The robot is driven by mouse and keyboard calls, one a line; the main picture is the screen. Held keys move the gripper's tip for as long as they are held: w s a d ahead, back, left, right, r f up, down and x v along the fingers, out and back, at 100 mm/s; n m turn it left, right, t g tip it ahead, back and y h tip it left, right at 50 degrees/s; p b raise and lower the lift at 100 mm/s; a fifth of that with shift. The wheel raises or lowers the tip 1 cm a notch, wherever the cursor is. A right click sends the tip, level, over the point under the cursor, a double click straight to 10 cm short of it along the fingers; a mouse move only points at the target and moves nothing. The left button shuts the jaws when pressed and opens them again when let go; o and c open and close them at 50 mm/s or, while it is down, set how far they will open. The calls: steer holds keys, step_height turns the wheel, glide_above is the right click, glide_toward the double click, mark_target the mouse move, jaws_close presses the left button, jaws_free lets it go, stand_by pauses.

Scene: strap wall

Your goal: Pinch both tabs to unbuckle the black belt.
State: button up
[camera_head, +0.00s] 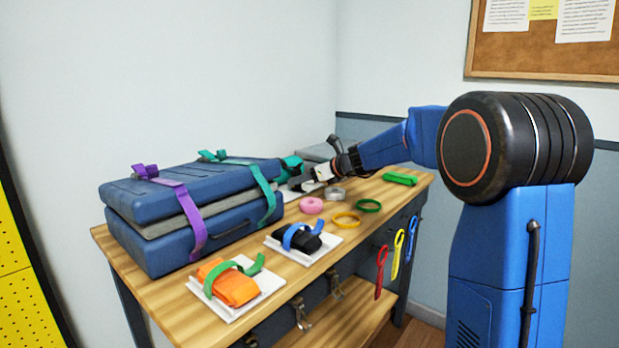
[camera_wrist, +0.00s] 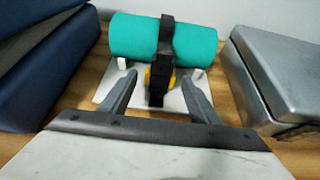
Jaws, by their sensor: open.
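In the wrist view, a black belt (camera_wrist: 165,38) wraps around a teal roll (camera_wrist: 130,38) on a small white stand (camera_wrist: 113,78). A black buckle with a yellow part (camera_wrist: 151,75) hangs at the roll's near side. My gripper (camera_wrist: 158,92) is open, with one finger to the left of the buckle and one to the right, both apart from it. In the head view, my gripper (camera_head: 308,184) reaches to the far end of the table. The teal roll (camera_head: 291,165) shows there partly, behind the blue case; the belt and buckle cannot be made out.
A grey metal box (camera_wrist: 262,70) stands close on the right in the wrist view. A blue case (camera_head: 190,205) with purple and teal straps fills the table's left.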

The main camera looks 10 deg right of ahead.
steer(key=shift+x, duration=2.2)
steer(key=shift+f, duration=0.1)
